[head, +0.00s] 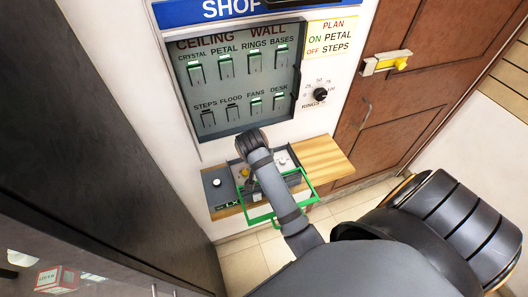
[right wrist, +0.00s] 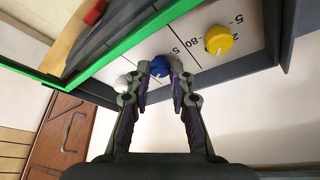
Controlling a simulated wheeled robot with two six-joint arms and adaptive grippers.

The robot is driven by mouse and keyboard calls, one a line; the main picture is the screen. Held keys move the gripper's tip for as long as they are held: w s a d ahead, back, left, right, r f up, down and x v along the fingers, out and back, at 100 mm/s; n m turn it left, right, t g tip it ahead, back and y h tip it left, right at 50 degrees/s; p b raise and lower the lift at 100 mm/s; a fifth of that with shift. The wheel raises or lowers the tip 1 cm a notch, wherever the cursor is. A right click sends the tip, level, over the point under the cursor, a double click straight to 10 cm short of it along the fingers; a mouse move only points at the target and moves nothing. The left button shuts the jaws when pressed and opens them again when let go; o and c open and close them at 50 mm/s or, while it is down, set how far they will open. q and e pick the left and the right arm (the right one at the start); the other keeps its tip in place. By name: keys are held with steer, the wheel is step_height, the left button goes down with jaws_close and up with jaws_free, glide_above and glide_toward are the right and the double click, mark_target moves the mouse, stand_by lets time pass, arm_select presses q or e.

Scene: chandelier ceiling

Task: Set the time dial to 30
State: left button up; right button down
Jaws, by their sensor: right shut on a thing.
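A dial panel (head: 293,166) on a wooden shelf carries coloured knobs. In the right wrist view, a blue knob (right wrist: 160,66) sits between the fingertips of my right gripper (right wrist: 161,82), which is shut on it. A yellow knob (right wrist: 219,40) is to its right and a white knob (right wrist: 123,82) to its left, partly behind a finger. Printed scale numbers show on the panel, including 80, but I cannot read the blue knob's setting or a time label. In the head view my arm hides the blue knob; the yellow knob (head: 244,172) and white knob (head: 281,160) show.
A green frame (head: 315,187) rings the panel's front. A switch board (head: 230,90) and a rings dial (head: 320,94) are above. A brown door (head: 375,100) stands right.

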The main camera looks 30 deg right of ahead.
steer(key=m+p, duration=0.1)
steer(key=m+g+p, duration=0.1)
steer(key=shift+w+a+r+m+h, duration=0.1)
steer(key=shift+w+r+m+h, duration=0.1)
steer(key=shift+m+h, duration=0.1)
steer(key=shift+w+f+m+g+h+p, duration=0.15)
steer(key=shift+m+g+h+p, duration=0.3)
steer(key=shift+m, duration=1.05)
steer(key=c, duration=1.2)
jaws_free()
steer(key=shift+f+y, duration=0.1)
steer(key=shift+y, duration=0.15)
